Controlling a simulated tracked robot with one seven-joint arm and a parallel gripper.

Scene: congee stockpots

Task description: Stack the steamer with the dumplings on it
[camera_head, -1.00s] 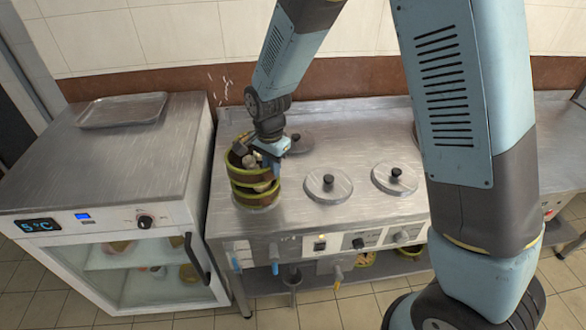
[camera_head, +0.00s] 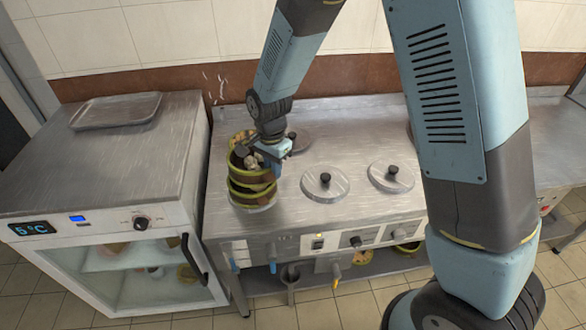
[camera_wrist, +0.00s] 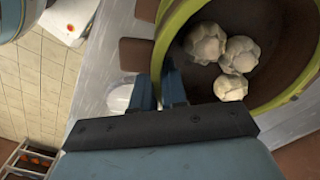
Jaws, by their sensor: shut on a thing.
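My gripper (camera_head: 274,165) is shut on the wall of a round steamer (camera_wrist: 180,28) with a green rim and brown inside. Several pale, pleated dumplings (camera_wrist: 222,52) lie in it; three show clearly in the wrist view. In the head view the held steamer (camera_head: 233,160) is over the left end of the steel counter, with my gripper at its right side. Another green-banded steamer (camera_head: 250,198) is directly below it. I cannot tell whether the two touch or are aligned, as the arm and gripper hide part of them.
The steel counter (camera_head: 300,212) has round lidded wells (camera_head: 326,185) right of the stack. A glass-fronted fridge (camera_head: 90,232) stands to the left with a metal tray (camera_head: 115,110) on top. The tiled wall (camera_head: 170,35) rises behind.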

